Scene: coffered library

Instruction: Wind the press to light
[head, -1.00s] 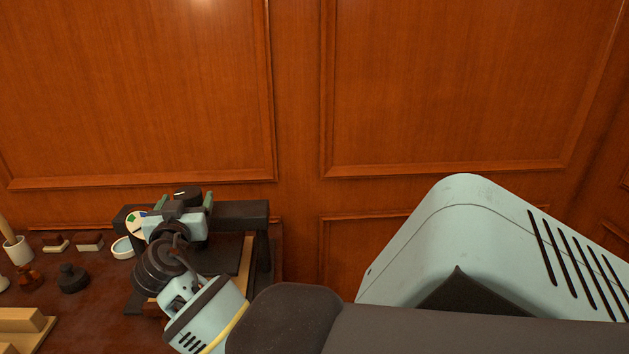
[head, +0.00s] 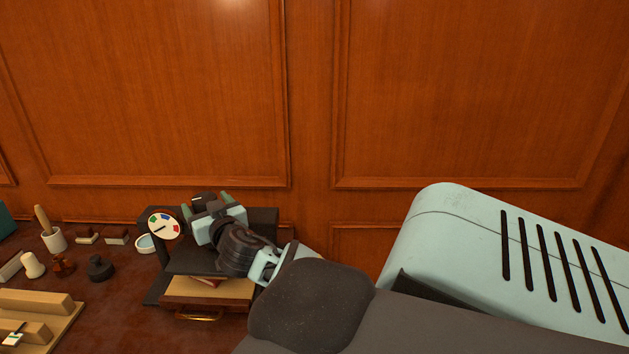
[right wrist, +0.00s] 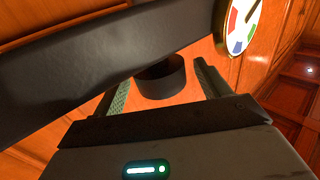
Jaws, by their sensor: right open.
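The press is a black frame (head: 265,222) on a dark red-brown table. A round dial (head: 164,225) with green, blue and red sectors is on its left front; its dark needle points to the lower left, onto white. The dial is partly cut off in the right wrist view (right wrist: 238,30). A black knob (head: 203,197) stands on top of the press. My right gripper (head: 206,204) is open, its fingers on either side of the knob; the right wrist view shows the knob (right wrist: 161,80) between them, with gaps on both sides. My left gripper is out of view.
A wooden base with a brass handle (head: 199,317) is at the press's front. A panelled wall is close behind.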

